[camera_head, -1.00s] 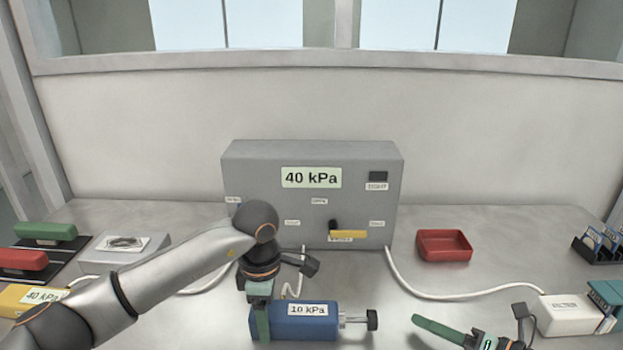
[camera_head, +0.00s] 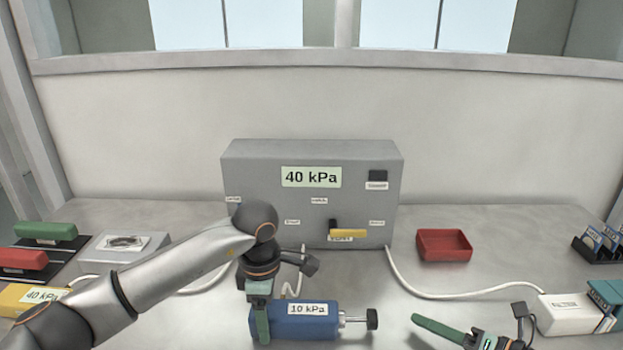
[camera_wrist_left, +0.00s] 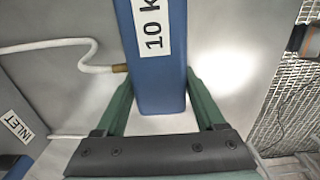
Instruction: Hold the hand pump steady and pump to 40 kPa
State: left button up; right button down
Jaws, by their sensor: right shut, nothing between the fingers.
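The blue hand pump (camera_head: 290,333) lies on its side on the bench, its rod and dark knob (camera_head: 372,319) pointing right. Its label reads 10 kPa. My left gripper (camera_head: 262,318) is shut on the pump's body near its left end, a green finger on each side. In the left wrist view the pump's body (camera_wrist_left: 160,85) runs between both fingers. My right gripper (camera_head: 437,329) is shut and empty, to the right of the knob and apart from it. The grey panel box (camera_head: 260,210) behind has a display (camera_head: 311,177) reading 40 kPa.
A yellow-handled lever (camera_head: 348,234) is on the box front. A red tray (camera_head: 444,246) stands right of it. A white hose (camera_head: 430,293) runs to a white box (camera_head: 570,314). A yellow block (camera_head: 30,298) labelled 40 kPa and red and green blocks are at left.

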pick_arm(q)
jog(key=o, duration=0.4)
jog(key=shift+r, duration=0.1)
